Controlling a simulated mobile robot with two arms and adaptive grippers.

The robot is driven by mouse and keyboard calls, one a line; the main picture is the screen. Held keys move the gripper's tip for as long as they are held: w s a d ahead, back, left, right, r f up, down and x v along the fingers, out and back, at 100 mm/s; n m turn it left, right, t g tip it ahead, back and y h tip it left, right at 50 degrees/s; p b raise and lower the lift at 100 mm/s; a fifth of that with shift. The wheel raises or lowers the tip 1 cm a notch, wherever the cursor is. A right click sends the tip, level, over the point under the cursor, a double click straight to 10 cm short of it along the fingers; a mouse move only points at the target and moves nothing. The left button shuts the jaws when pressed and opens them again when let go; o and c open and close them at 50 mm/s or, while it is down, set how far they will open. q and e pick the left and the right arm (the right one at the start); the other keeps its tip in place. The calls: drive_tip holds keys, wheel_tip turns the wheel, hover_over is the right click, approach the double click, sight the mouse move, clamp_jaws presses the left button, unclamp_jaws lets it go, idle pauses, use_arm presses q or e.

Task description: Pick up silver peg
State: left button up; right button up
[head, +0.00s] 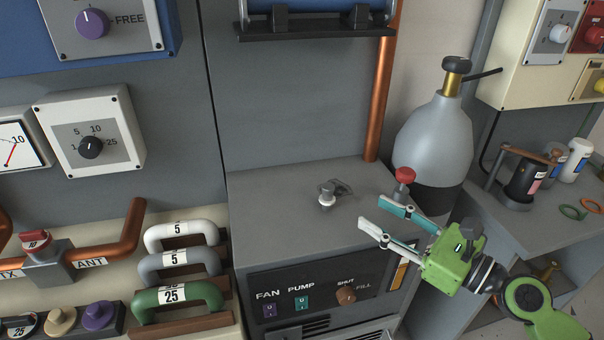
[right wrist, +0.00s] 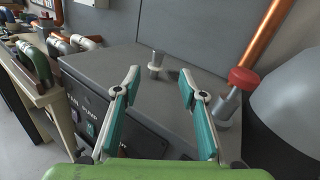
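The silver peg (head: 327,195) stands upright on top of the grey cabinet (head: 270,200), with a pale collar around its lower part. In the right wrist view the peg (right wrist: 156,62) shows beyond the gap between my fingertips. My right gripper (head: 370,210) is open and empty, to the right of the peg and apart from it. Its teal-padded fingers (right wrist: 158,75) point toward the peg. A thin grey curved shape lies beside the peg; I cannot tell what it is. My left gripper is not in view.
A red-capped valve (head: 404,178) stands at the cabinet's right edge, close to my right fingers. A copper pipe (head: 384,90) rises behind, beside a large grey bottle (head: 433,140). The cabinet top around the peg is mostly clear. Coloured handles (head: 178,265) sit at left.

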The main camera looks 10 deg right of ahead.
sight(328, 186)
drive_tip(key=shift+w+a+r, duration=0.15)
drive_tip(key=shift+w+r, duration=0.05)
drive_tip(key=shift+w+a+r+p, duration=0.1)
drive_tip(key=shift+w+r+p, duration=0.2)
drive_tip(key=shift+p, duration=0.3)
drive_tip(key=p+x, duration=0.2)
drive_tip(key=x, duration=0.3)
drive_tip(key=shift+w+a+p, duration=0.25)
drive_tip(key=shift+p, duration=0.1)
drive_tip(key=shift+f+p+x, duration=0.15)
drive_tip(key=shift+p+x, duration=0.15)
drive_tip(key=shift+x, duration=0.75)
drive_tip(key=shift+f+p+x, duration=0.2)
drive_tip(key=shift+p+x, duration=0.1)
drive_tip(key=shift+x, duration=0.8)
drive_tip(key=shift+f+p+x, duration=0.15)
drive_tip(key=shift+p+x, duration=0.15)
drive_tip(key=shift+x, duration=0.75)
drive_tip(key=shift+s+a, duration=0.1)
drive_tip(key=shift+a, duration=0.05)
clamp_jaws()
